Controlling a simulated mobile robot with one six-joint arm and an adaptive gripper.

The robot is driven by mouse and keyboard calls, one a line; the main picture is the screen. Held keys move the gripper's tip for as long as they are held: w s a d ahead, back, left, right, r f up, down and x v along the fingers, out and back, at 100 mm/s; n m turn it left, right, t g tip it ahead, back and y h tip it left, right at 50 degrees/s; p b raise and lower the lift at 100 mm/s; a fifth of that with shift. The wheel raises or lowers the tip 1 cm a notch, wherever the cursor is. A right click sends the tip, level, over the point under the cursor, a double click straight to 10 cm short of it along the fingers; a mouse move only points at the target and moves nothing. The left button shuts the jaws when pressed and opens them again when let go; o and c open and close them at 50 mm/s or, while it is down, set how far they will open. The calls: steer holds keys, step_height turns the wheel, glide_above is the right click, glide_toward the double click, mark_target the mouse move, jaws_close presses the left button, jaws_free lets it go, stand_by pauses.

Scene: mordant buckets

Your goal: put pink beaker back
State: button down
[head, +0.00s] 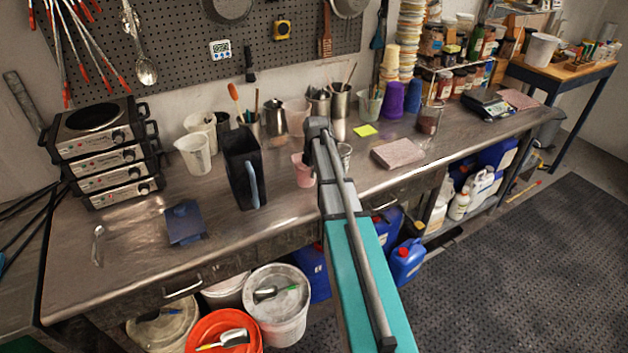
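A small pink beaker (303,172) stands upright on the metal workbench (335,215), near its front edge and just left of my arm. My arm covers part of its right side. A paler pink container (296,112) stands farther back among the utensil pots. The dark far end of my arm, at my gripper (317,127), is over the bench, up and right of the pink beaker in the picture. Its fingertips cannot be made out, so I cannot tell whether it is open or holds anything. A clear glass (345,156) is partly hidden behind my arm.
Stacked hot plates (108,150) fill the left end.

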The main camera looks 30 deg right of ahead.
steer(key=shift+f+b, duration=0.6)
steer(key=shift+f, duration=0.35)
steer(key=shift+f, duration=0.15)
steer(key=c, duration=0.8)
jaws_free()
step_height(320, 180, up, 12)
steer(key=s+p, duration=0.1)
steer(key=p, duration=1.1)
steer(key=shift+d, duration=0.15)
steer(key=shift+s, duration=0.1)
